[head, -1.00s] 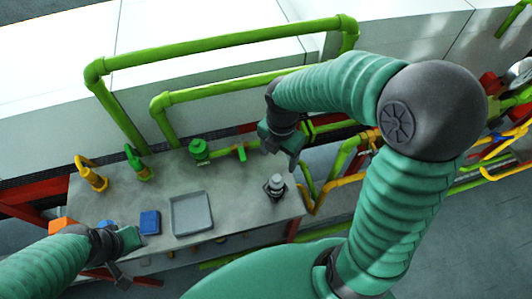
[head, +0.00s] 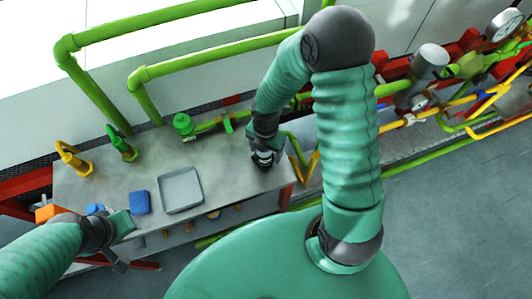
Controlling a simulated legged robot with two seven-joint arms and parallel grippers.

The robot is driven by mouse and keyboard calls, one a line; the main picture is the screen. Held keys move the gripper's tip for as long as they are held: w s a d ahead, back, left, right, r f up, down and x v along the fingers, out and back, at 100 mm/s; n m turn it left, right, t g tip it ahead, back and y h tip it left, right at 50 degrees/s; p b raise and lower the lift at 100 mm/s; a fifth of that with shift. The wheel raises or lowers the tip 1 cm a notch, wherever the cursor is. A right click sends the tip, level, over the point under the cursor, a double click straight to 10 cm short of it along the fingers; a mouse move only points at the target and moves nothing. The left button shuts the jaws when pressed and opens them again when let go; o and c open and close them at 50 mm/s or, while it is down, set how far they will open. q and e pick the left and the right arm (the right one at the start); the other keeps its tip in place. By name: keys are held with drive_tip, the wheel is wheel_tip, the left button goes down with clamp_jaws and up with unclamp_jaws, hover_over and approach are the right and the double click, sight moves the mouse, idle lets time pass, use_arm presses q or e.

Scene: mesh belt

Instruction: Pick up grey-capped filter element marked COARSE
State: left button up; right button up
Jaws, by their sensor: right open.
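The small filter element (head: 265,160), pale with a dark grey cap, stands near the right end of the grey bench (head: 225,160). Its marking is too small to read, and my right gripper hides much of it. My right gripper (head: 264,157) points down over the element, open, with its fingers about the top; I cannot tell whether they touch it. My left gripper (head: 126,243) is at the bench's front left, open and empty, away from the element.
An empty grey tray (head: 181,190) and a blue block (head: 139,202) lie left of the element. A green valve (head: 184,125), a green fitting (head: 122,145) and a yellow fitting (head: 73,160) stand along the back. Green pipes (head: 190,57) rise behind the bench.

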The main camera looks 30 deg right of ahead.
drive_tip(key=shift+w+a+f, duration=0.15)
drive_tip(key=shift+w+a, duration=0.05)
drive_tip(key=shift+a, duration=0.25)
drive_tip(key=shift+c, duration=0.4)
drive_tip(key=shift+s+d, duration=0.15)
drive_tip(key=shift+d, duration=0.2)
drive_tip(key=c, duration=1.2)
drive_tip(key=shift+c, duration=1.3)
drive_tip(key=shift+a, duration=0.1)
clamp_jaws()
